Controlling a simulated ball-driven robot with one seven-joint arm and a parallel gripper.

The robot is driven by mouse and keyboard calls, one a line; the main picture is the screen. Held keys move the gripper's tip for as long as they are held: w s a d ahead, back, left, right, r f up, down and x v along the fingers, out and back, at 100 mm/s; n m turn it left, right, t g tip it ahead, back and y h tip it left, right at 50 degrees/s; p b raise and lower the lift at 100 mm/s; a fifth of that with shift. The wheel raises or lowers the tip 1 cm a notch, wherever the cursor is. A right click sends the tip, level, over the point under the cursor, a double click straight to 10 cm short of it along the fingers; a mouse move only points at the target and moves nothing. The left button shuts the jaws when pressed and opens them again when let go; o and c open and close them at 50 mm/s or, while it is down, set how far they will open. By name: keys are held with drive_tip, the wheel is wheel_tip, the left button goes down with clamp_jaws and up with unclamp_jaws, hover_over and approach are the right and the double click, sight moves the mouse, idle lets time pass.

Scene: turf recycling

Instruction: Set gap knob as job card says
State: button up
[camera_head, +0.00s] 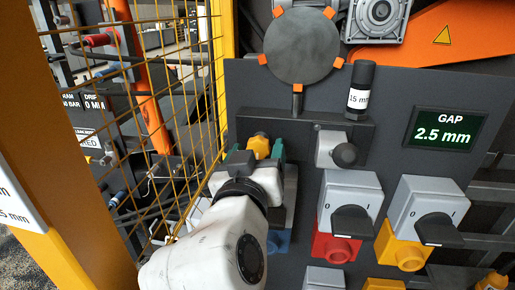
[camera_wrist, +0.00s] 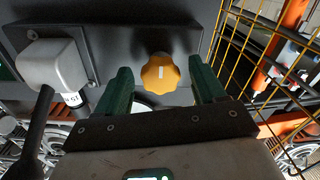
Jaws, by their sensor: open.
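The yellow lobed gap knob (camera_head: 259,145) is on the dark panel. In the wrist view the knob (camera_wrist: 160,74) has a white, roughly upright mark. My gripper (camera_head: 258,153) is open at the knob, its green fingers on either side. In the wrist view my gripper (camera_wrist: 161,70) shows a gap between each finger and the knob; how far the tips reach along it is unclear. The display (camera_head: 444,129) reads "GAP 2.5 mm". A white card (camera_head: 14,198) at the left edge is cut off; only "5 mm" is legible, and I cannot tell if it is the job card.
Two rotary switches (camera_head: 350,205) (camera_head: 427,208) are lower right. Yellow mesh fencing (camera_head: 165,110) is close on the left.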

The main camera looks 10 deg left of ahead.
drive_tip(key=shift+w, duration=0.2)
drive_tip(key=shift+f, duration=0.1)
drive_tip(key=c, duration=1.1)
